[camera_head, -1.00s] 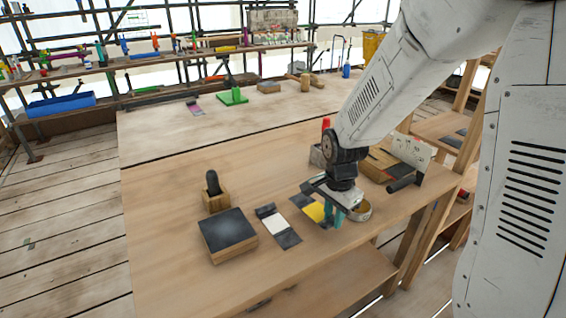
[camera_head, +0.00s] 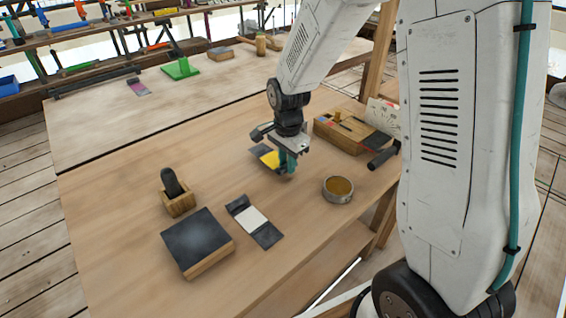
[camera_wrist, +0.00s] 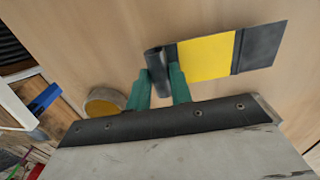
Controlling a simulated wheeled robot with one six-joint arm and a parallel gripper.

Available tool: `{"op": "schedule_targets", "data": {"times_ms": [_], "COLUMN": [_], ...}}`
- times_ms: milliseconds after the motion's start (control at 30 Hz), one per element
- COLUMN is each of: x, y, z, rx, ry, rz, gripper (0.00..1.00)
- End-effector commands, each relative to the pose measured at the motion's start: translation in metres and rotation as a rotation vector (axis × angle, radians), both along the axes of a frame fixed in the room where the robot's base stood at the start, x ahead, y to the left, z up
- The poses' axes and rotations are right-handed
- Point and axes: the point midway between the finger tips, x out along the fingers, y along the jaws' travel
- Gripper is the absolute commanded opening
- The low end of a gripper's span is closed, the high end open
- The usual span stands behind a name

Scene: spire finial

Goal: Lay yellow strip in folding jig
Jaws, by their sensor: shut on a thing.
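The yellow strip (camera_head: 268,157) has a yellow middle and dark ends. My gripper (camera_head: 288,166) is shut on its dark rolled end, and the strip sticks out to the left in the head view. In the wrist view, the green fingers (camera_wrist: 158,78) stand on either side of the rolled end, and the yellow part (camera_wrist: 206,58) extends to the right. The strip appears a little above the table. A wooden block with a dark flat top (camera_head: 198,243) stands at the front left; I cannot tell whether it is the folding jig.
A similar strip with a white middle (camera_head: 253,219) lies beside the block. A wooden holder (camera_head: 178,204) with a dark-handled tool stands behind it. A round tin (camera_head: 338,190) is right of my gripper. A wooden box (camera_head: 345,131) stands behind right. The table's middle is clear.

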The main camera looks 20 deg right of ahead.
Motion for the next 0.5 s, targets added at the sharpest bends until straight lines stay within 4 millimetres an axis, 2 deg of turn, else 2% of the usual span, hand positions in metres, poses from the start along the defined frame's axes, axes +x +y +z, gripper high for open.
{"op": "schedule_targets", "data": {"times_ms": [167,300,500], "x": [0.006,0.005,0.006], "y": [0.003,0.005,0.007], "z": [-0.003,-0.029,-0.036], "rx": [0.000,0.000,0.000], "ry": [0.000,0.003,-0.001], "rz": [0.005,0.009,0.011], "gripper": [0.00,0.00,0.00]}}
